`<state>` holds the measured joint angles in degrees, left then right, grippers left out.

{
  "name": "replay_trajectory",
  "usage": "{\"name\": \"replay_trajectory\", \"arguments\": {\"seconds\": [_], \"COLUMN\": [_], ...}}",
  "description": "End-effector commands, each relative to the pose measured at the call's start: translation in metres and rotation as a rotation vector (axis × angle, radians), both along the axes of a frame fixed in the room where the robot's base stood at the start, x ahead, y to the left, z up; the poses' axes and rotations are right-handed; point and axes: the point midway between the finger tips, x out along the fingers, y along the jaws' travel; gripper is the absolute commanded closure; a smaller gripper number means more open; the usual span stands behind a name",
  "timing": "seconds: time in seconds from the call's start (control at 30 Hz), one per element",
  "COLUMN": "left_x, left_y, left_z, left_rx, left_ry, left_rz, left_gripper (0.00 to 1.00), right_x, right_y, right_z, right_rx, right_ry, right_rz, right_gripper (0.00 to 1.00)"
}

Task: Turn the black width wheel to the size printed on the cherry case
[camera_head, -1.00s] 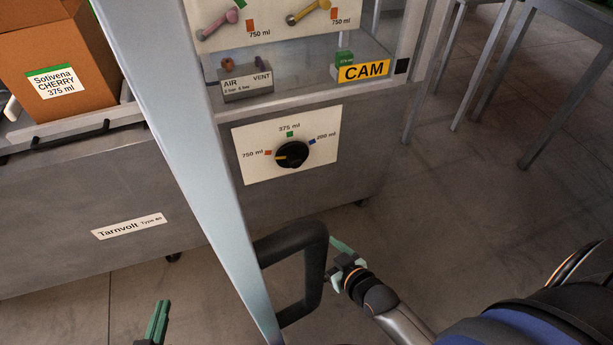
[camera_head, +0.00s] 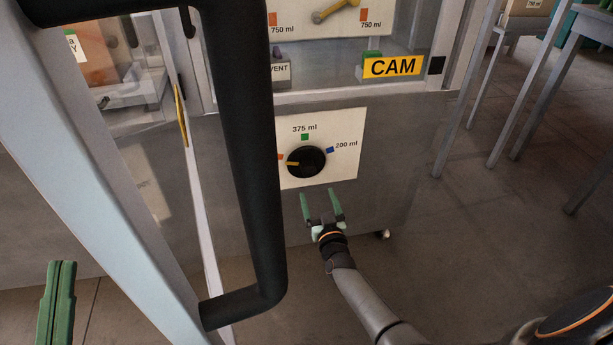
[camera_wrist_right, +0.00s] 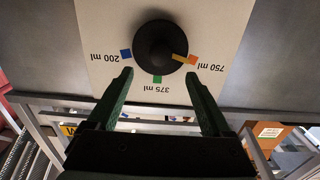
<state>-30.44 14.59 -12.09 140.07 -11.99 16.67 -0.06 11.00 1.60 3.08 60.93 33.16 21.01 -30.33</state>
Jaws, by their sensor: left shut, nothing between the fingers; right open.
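The black width wheel (camera_head: 306,161) sits on a white plate (camera_head: 343,128) on the machine's grey front. Its yellow pointer aims left at the orange 750 ml mark; green 375 ml is at the top, blue 200 ml at right. The wheel shows upside down in the right wrist view (camera_wrist_right: 158,42), pointer by orange. The cherry case (camera_head: 97,50) stands behind the clear door, its label mostly cut off; earlier it read 375 ml. My right gripper (camera_head: 322,194) is open and empty, just below the wheel, fingers towards the plate. My left gripper (camera_head: 60,265) is shut and empty at lower left.
A framed clear door with a big black handle (camera_head: 248,150) crosses the left of the head view, close to my left gripper. A yellow CAM sign (camera_head: 392,67) and a green block are above the plate. Open floor (camera_head: 470,240) lies at right, with table legs beyond.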

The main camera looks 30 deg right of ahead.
Motion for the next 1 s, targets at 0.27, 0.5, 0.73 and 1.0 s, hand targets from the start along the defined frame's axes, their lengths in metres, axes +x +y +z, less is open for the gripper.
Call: {"name": "replay_trajectory", "arguments": {"seconds": [0.27, 0.5, 0.73, 1.0], "left_x": [-0.039, -0.036, -0.036, -0.035], "left_y": [-0.007, -0.008, -0.010, -0.010], "left_z": [0.035, 0.007, -0.008, -0.009], "left_rx": [0.000, -0.024, -0.043, -0.049], "left_ry": [-0.255, -0.222, -0.207, -0.201], "left_rz": [-0.060, -0.082, -0.100, -0.104], "left_gripper": [1.00, 1.00, 1.00, 1.00], "right_x": [0.038, 0.078, 0.099, 0.104], "right_y": [-0.009, -0.020, -0.026, -0.027], "right_z": [-0.003, -0.004, -0.002, 0.000], "right_rx": [-0.002, -0.002, -0.002, -0.002], "right_ry": [-0.001, -0.003, 0.000, 0.001], "right_rz": [0.002, 0.001, 0.002, 0.002], "right_gripper": [0.16, 0.16, 0.16, 0.16]}}
